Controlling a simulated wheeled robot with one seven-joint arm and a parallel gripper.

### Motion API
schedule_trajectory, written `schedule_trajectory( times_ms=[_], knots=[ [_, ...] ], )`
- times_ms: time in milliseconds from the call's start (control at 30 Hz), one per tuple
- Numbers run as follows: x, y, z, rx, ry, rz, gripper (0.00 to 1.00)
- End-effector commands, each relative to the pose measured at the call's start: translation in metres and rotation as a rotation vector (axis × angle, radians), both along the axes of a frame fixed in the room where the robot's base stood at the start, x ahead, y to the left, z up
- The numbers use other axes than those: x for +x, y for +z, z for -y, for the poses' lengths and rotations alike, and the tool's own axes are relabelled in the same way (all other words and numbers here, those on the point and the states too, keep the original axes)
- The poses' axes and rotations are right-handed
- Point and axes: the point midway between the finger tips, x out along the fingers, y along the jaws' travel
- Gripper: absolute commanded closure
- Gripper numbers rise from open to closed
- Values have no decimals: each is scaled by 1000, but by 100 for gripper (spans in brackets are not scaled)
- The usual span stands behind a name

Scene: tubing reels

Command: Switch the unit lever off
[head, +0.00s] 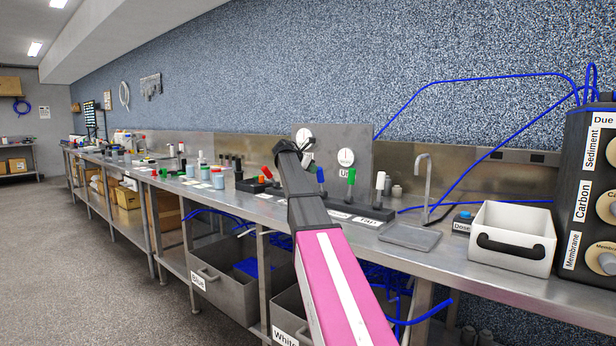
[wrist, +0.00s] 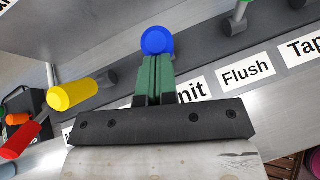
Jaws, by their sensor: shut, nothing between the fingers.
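The unit lever has a blue knob (wrist: 157,40), seen right at my fingertips in the wrist view; in the head view the blue-topped lever (head: 320,174) stands just right of my arm. Its label (wrist: 192,90), reading "nit", is partly covered by my gripper. My gripper (wrist: 156,62) has its green fingers shut and empty, pointing at the knob. I cannot tell whether the tips touch it. In the head view the fingers are hidden behind my arm.
To the right are a green-knobbed lever (head: 351,176) by the "Flush" label (wrist: 247,73) and a white lever (head: 380,182). Left are a yellow-handled lever (wrist: 72,93) and a red one (wrist: 20,140). A tap (head: 424,185) and white bin (head: 512,238) stand farther right on the bench.

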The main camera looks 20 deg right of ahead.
Motion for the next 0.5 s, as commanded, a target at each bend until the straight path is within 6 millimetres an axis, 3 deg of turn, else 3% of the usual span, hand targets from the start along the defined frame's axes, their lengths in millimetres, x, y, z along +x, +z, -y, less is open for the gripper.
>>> schedule_trajectory(
  times_ms=[200, 500],
  knots=[
    [18, 13, 23, 157, -1, -103, 100],
    [30, 16, 43, 284, 1, -189, 100]
  ],
)
